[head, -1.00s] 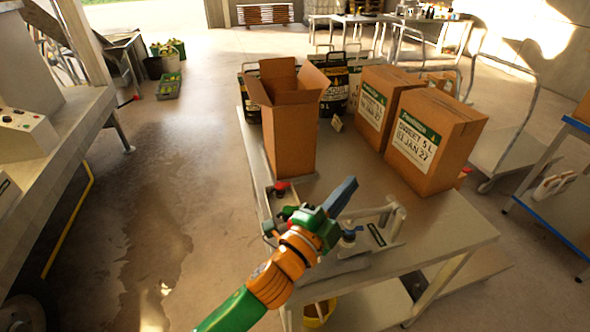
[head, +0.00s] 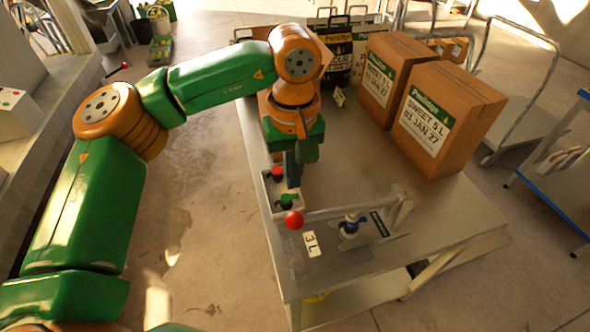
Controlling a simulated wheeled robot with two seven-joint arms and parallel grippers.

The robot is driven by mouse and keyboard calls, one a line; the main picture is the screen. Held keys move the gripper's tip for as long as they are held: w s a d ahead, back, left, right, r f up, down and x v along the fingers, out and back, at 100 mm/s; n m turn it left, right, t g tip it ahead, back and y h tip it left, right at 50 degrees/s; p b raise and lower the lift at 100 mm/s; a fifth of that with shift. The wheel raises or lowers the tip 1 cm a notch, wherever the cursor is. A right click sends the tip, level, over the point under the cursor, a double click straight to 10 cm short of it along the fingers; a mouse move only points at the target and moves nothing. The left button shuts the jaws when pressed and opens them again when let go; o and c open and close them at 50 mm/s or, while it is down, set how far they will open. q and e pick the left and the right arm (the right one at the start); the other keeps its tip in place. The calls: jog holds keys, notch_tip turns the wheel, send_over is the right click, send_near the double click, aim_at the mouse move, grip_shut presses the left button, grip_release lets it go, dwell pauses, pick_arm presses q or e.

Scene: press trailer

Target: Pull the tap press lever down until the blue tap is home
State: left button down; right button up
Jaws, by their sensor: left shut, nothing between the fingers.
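The tap press (head: 397,212) stands on the metal table. Its pale lever (head: 345,209) reaches left and ends in a red ball (head: 293,220). The blue tap (head: 351,217) is under the lever, on a small white and dark piece; I cannot tell how far it is seated. My left gripper (head: 293,183) is shut and empty, pointing down beyond the red ball. It appears apart from the ball, over a small tray. My right gripper is not in view.
The small tray (head: 268,199) holds a red piece (head: 277,174) and a green piece (head: 288,201). A "3 L" label (head: 310,243) lies in front of the lever. Two closed cartons (head: 440,120) (head: 386,80) stand at the back right. The table's front right is clear.

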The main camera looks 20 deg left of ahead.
aim_at(294, 215)
pick_arm(q)
jog(key=shift+w+f+b, duration=0.1)
jog(key=shift+f+b, duration=1.3)
jog(key=shift+f, duration=0.3)
jog(key=shift+f+b, duration=4.25)
jog(key=shift+f, duration=0.8)
notch_tip(294, 215, up, 10)
jog(key=p, duration=0.8)
jog(key=shift+r+p, duration=0.2)
jog(key=shift+p, duration=0.2)
jog(key=shift+f, duration=0.15)
